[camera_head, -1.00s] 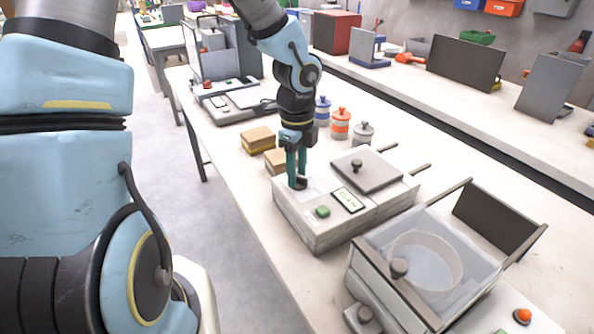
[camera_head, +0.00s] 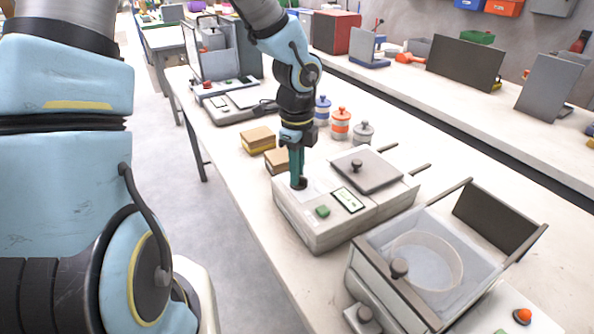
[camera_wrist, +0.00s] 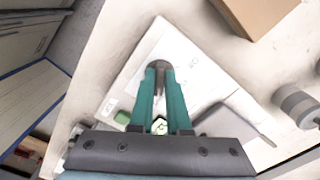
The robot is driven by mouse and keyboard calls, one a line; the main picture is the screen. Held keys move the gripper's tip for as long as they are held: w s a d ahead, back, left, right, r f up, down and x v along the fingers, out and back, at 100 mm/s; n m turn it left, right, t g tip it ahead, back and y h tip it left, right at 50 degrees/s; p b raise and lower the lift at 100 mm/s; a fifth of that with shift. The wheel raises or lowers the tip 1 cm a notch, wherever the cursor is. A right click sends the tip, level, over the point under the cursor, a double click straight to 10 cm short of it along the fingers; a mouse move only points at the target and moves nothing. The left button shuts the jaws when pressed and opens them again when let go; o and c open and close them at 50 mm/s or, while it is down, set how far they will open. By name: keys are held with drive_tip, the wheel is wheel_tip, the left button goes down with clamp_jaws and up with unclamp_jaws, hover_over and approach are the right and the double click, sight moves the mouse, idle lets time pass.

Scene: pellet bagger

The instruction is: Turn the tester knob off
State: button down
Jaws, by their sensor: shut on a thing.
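The tester is a pale box (camera_head: 318,235) on the bench with a small green-lit display (camera_head: 347,200), a green button (camera_head: 322,211) and a grey lid (camera_head: 367,172). Its dark round knob (camera_wrist: 158,64) is on the top face near the left corner. My gripper (camera_head: 298,180) points down with its green fingers shut on the knob. The wrist view shows the fingertips (camera_wrist: 159,69) on either side of the knob. The fingers hide part of the knob, and I cannot read which setting it points to.
Cardboard-brown blocks (camera_head: 257,140) stand close behind the gripper at the left. Several banded jars (camera_head: 340,124) stand behind the tester. A clear-lidded machine (camera_head: 430,255) is close at the right front. The bench edge is near on the left.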

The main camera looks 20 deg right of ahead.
drive_tip(key=n+b, duration=0.1)
drive_tip(key=n, duration=0.5)
drive_tip(key=n+b, duration=0.1)
drive_tip(key=n, duration=0.4)
drive_tip(key=shift+s+n, duration=0.15)
drive_tip(key=shift+n, duration=0.15)
drive_tip(key=n+b, duration=0.1)
drive_tip(key=n, duration=0.5)
drive_tip(key=shift+s+b, duration=0.15)
drive_tip(key=shift+b, duration=0.25)
drive_tip(key=n, duration=0.5)
drive_tip(key=shift+d+n, duration=0.1)
drive_tip(key=shift+n, duration=0.3)
drive_tip(key=c, duration=0.9)
unclamp_jaws()
